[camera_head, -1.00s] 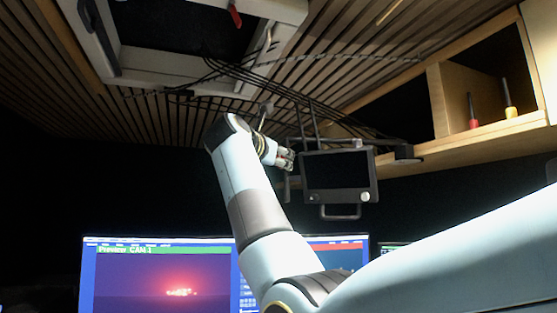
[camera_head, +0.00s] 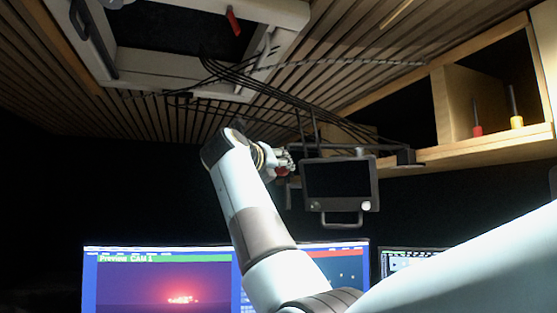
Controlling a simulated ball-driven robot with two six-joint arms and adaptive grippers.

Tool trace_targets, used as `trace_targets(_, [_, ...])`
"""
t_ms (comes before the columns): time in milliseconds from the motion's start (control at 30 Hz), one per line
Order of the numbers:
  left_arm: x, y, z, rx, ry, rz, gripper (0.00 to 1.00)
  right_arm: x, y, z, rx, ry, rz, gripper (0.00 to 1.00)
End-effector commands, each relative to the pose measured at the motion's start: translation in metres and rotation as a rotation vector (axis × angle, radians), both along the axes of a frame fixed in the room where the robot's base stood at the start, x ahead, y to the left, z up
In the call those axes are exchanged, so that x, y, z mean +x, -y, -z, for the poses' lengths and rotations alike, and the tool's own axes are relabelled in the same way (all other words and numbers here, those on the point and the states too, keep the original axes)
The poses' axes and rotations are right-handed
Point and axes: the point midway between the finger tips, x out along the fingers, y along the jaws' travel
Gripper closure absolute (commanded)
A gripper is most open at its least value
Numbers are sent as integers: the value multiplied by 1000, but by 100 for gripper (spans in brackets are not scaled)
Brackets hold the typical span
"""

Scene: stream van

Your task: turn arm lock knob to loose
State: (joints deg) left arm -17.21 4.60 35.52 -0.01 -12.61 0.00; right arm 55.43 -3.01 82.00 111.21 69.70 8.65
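A small dark monitor (camera_head: 340,180) with a handle below it hangs on an arm from the ceiling, at the centre right. My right gripper (camera_head: 288,162) is just left of the monitor, near its upper left edge and the hanging bracket (camera_head: 302,130). A small reddish patch (camera_head: 282,172) shows at the gripper; I cannot tell whether it is the arm lock knob. The fingers are too small and overlapped to tell open from shut, or whether they touch anything. No knob shows clearly. My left gripper is not in view.
Black cables (camera_head: 270,88) run along the slatted ceiling to the monitor mount. A wooden shelf (camera_head: 480,148) with two screwdriver-like tools is at the right. A pale-framed roof hatch (camera_head: 180,65) is at upper left. Large lit screens (camera_head: 165,280) stand below.

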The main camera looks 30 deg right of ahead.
Motion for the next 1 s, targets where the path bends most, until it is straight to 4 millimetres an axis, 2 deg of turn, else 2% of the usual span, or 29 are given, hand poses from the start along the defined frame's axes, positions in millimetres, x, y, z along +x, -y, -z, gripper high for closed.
trace_targets(100, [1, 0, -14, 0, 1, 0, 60, 0, 0, -4, -57, -92, -1, 98])
trace_targets(400, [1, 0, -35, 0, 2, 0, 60, 1, -1, -2, -207, -334, -1, 98])
trace_targets(700, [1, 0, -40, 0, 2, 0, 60, 2, -1, 1, -333, -539, -2, 98])
trace_targets(1000, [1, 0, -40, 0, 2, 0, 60, 2, -1, 2, -409, -665, -1, 98])
